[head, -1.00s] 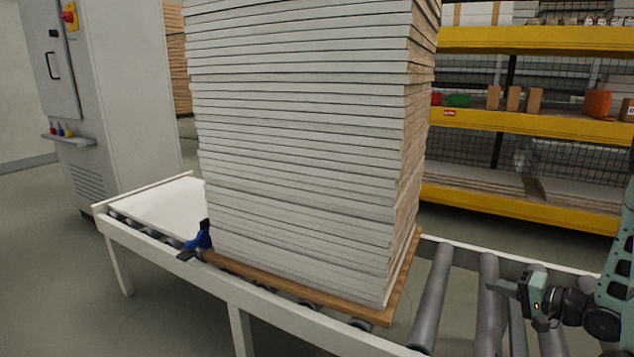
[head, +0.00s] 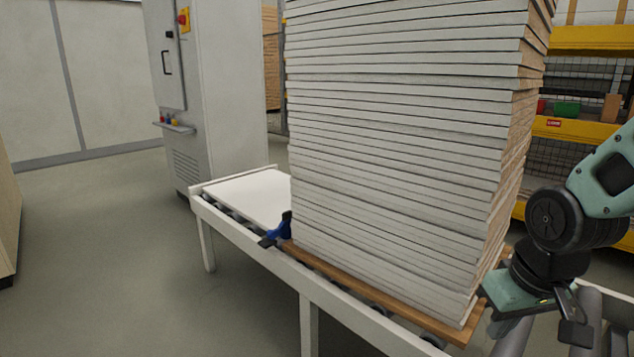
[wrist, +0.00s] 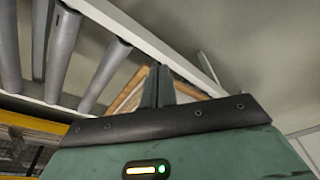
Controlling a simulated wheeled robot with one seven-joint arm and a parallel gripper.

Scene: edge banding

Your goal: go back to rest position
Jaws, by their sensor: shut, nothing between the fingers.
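My gripper (wrist: 158,86) is shut and empty in the wrist view, its two fingers together. In the head view my gripper (head: 576,332) is at the lower right, beside the right side of the panel stack and over the roller conveyor. The tall stack of white panels (head: 400,170) stands on a brown board (head: 400,304) on the conveyor. In the head view it cannot be seen clearly whether the fingers touch anything.
The conveyor frame (head: 255,255) and its rollers (wrist: 62,45) lie close to my gripper. A blue clamp-like part (head: 279,230) sits at the stack's left edge. A grey cabinet (head: 205,90) stands behind. Yellow shelves (head: 575,130) are at right.

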